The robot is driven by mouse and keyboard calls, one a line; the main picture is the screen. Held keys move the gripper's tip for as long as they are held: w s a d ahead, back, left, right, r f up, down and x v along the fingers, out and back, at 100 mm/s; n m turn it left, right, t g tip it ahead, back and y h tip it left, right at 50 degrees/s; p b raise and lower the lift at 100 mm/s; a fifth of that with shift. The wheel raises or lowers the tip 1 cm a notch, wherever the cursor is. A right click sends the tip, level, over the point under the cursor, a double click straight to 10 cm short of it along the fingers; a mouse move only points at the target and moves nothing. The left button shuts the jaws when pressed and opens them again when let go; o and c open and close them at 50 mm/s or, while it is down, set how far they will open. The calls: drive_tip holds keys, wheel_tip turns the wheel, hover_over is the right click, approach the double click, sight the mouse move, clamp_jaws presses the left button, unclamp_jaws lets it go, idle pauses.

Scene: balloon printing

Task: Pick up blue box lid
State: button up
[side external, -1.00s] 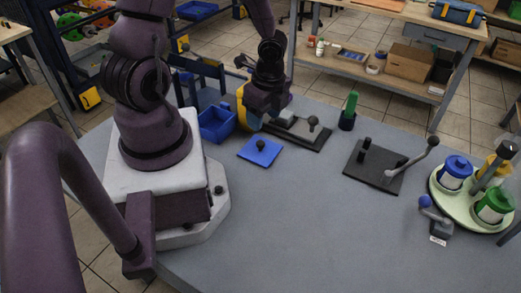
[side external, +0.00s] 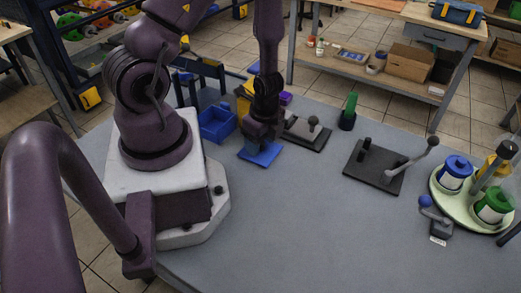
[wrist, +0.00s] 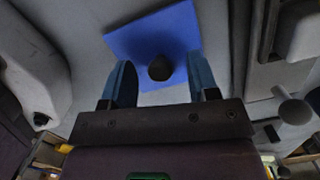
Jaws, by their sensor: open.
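The blue box lid (side external: 262,156) is a flat blue square lying on the grey table, partly hidden behind my gripper in the side view. In the wrist view the lid (wrist: 150,30) shows a dark round knob (wrist: 160,68) near its middle. My gripper (wrist: 162,85) is open, with its two blue fingers on either side of the knob in that view. In the side view my gripper (side external: 259,146) points down over the lid. I cannot tell whether the fingers touch the lid. The open blue box (side external: 218,125) stands just behind and left of the lid.
A dark plate with a grey knob (side external: 313,121) lies right of the lid. Further right are a green-handled item in a dark holder (side external: 347,122), a black lever base (side external: 373,176) and a round tray (side external: 450,203) with blue and green containers. The front table is clear.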

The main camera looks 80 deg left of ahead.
drive_tip(key=shift+f, duration=0.15)
drive_tip(key=c, duration=1)
drive_tip(key=shift+r, duration=0.2)
